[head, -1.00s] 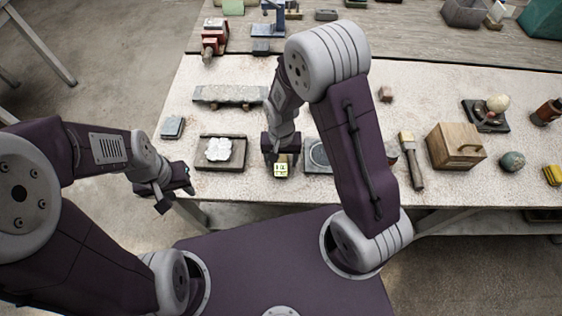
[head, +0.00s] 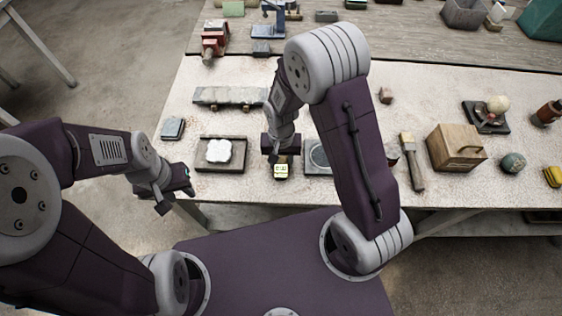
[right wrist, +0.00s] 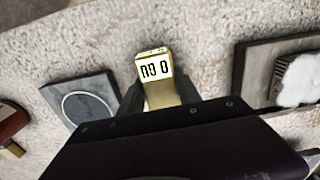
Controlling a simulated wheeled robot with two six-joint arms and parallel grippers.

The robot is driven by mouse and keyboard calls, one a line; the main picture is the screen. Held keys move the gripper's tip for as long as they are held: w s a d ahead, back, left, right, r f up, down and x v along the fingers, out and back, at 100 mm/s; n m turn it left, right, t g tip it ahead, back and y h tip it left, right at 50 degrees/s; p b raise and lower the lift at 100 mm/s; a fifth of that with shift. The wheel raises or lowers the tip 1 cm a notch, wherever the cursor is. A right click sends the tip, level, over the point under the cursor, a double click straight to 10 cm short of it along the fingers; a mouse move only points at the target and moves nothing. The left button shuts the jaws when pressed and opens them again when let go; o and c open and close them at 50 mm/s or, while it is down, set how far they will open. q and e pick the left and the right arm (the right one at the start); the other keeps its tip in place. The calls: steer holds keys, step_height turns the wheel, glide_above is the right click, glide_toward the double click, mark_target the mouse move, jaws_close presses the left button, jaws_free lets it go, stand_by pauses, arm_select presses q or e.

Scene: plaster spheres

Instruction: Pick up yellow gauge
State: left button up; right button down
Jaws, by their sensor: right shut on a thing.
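The yellow gauge (head: 281,171) is a small block with a lit display, near the front edge of the pale table in the head view. It also shows in the right wrist view (right wrist: 157,85), standing between the two dark fingers. My right gripper (head: 281,158) is shut on it from above, and its body hides the gauge's far part. Whether the gauge touches the table cannot be told. My left gripper (head: 178,195) hangs off the table's front left corner, apart from the gauge; its jaw gap is not clear.
A wooden tray with a white lump (head: 219,151) lies left of the gauge, and a grey plate with a round disc (head: 319,156) lies close on its right. A brush (head: 411,160) and wooden box (head: 455,147) are further right. A stone slab (head: 230,96) lies behind.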

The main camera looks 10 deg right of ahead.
mark_target(281, 159)
step_height(281, 159, up, 4)
steer(key=shift+w+f, duration=0.1)
steer(key=shift+w, duration=0.05)
steer(key=s+d+r, duration=0.2)
steer(key=d+r, duration=0.5)
steer(key=d, duration=0.4)
steer(key=shift+s+d+r, duration=0.2)
steer(key=shift+d+r, duration=0.05)
